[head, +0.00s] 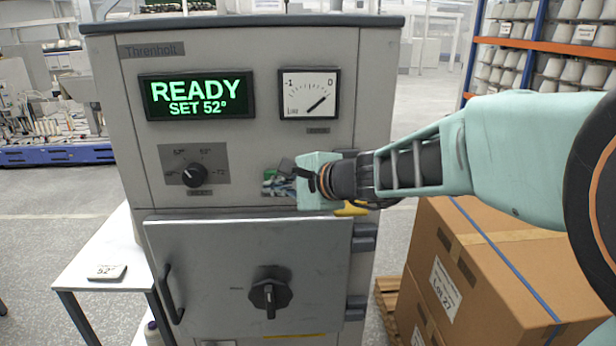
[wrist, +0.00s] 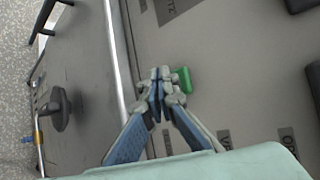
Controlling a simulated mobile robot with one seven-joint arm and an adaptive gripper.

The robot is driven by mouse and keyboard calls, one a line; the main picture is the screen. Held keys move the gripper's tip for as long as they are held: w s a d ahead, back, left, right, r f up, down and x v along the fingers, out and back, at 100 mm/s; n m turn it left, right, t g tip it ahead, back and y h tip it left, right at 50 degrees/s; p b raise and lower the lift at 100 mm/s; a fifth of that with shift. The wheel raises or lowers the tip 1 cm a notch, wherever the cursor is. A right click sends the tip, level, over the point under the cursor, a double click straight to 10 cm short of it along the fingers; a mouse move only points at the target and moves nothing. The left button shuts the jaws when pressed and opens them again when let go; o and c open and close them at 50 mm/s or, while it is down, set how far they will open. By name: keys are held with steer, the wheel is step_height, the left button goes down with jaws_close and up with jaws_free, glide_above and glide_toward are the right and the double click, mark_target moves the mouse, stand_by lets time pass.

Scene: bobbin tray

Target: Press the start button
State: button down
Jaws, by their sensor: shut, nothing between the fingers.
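The start button looks to be the green button (wrist: 184,80) on the grey panel in the wrist view. My gripper (wrist: 161,76) is shut and empty, its fingertips just left of the button and partly overlapping its near edge. I cannot tell whether they touch it. In the head view my gripper (head: 279,182) is at the front of the grey machine (head: 232,135), right of the black dial and above the door; it mostly hides the button there. The display (head: 197,96) reads READY, SET 52° in green.
The door (head: 215,265) with a dark knob (head: 270,292) is below. Cardboard boxes (head: 480,265) stand at the right, a white side table (head: 95,262) at the left.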

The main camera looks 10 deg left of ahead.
steer(key=shift+w, duration=0.1)
stand_by(0.3)
steer(key=shift+w+a, duration=0.1)
steer(key=shift+w, duration=0.25)
steer(key=shift+w+a, duration=0.1)
steer(key=shift+w, duration=0.35)
stand_by(0.7)
steer(key=shift+s+b, duration=0.15)
steer(key=shift+b, duration=0.25)
steer(key=shift+s+d+b, duration=0.25)
steer(key=shift+s+b, duration=0.1)
steer(key=shift+s, duration=0.35)
steer(key=shift+s, duration=0.1)
